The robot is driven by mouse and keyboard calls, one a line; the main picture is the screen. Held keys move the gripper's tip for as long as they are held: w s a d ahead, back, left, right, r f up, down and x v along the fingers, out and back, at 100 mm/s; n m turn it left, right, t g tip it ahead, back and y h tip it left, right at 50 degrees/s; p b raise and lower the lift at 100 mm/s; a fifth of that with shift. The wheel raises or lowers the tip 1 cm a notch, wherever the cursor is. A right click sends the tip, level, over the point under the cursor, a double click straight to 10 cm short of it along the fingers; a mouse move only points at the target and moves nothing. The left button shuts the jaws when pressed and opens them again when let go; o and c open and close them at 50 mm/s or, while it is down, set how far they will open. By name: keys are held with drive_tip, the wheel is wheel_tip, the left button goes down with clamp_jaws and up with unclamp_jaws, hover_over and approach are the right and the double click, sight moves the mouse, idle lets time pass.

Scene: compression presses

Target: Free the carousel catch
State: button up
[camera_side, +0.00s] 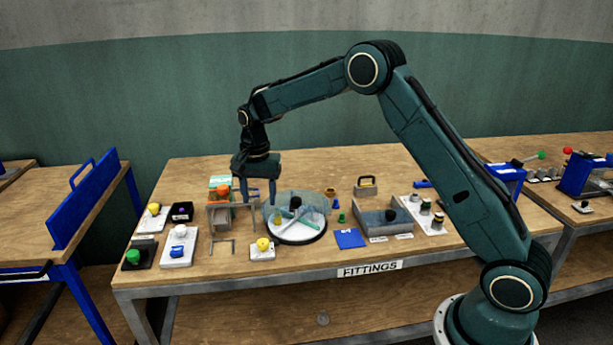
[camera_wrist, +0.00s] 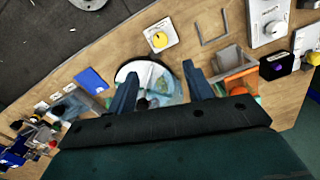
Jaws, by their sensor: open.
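The carousel (camera_side: 310,236) is a round turntable on the bench, with a pale disc, a clear cover and coloured dividers. In the wrist view the carousel (camera_wrist: 168,88) lies beyond and between my fingers, partly hidden by them and the gripper body. A yellow knob on a white plate (camera_side: 262,249) sits at its front left; it also shows in the wrist view (camera_wrist: 160,39). I cannot tell which part is the catch. My gripper (camera_side: 258,192) points down, open and empty, above the carousel's left side; its two fingers also show in the wrist view (camera_wrist: 160,70).
Left of the carousel stands a grey frame with an orange block (camera_side: 222,194). Several knob and button plates (camera_side: 180,246) are at the far left. A blue card (camera_side: 350,238) and a grey open box (camera_side: 383,221) lie to the right. Bare wood remains along the front edge.

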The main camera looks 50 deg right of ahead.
sight(263, 241)
drive_tip(key=shift+w+f, duration=0.1)
drive_tip(key=shift+f, duration=0.2)
drive_tip(key=shift+f, duration=6.85)
drive_tip(key=shift+c, duration=0.4)
drive_tip(key=c, duration=0.9)
